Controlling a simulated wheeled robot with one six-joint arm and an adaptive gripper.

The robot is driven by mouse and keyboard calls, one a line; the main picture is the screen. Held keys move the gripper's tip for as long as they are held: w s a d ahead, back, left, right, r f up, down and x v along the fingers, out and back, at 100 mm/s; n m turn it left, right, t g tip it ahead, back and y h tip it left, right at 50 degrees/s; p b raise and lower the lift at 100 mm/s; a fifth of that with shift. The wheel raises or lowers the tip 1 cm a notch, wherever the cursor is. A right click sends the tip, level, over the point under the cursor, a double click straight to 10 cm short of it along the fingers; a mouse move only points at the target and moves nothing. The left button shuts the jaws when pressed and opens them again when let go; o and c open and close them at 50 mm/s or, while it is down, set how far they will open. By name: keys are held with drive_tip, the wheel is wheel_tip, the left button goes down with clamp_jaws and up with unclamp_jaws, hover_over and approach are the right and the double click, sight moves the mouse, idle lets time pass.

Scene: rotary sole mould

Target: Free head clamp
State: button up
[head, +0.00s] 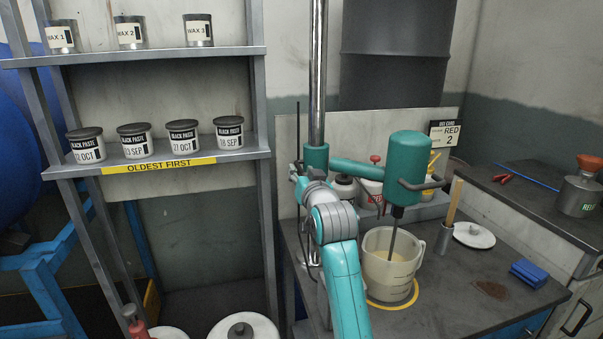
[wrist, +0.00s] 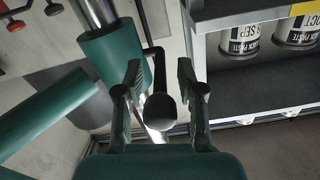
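The teal mixer head (head: 408,158) is held out on a side arm (head: 355,169) from a clamp collar (head: 316,157) on a shiny upright column (head: 317,70). Its shaft reaches down into a clear jug (head: 388,268). In the wrist view the collar (wrist: 116,55) is at upper left. A dark lever with a rounded end (wrist: 160,112) comes from beside it. My gripper (wrist: 160,85) is open, with one finger on each side of the lever's end. Gaps show on both sides. In the head view my wrist largely hides the lever.
A shelf rack (head: 160,170) with paste and wax tins stands left of the column. The bench (head: 450,275) holds a grey cup with a wooden stick (head: 445,238), a white lid (head: 474,235) and a blue block (head: 528,273). A side counter (head: 540,190) is at right.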

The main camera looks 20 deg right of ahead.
drive_tip(key=shift+w, duration=0.25)
clamp_jaws()
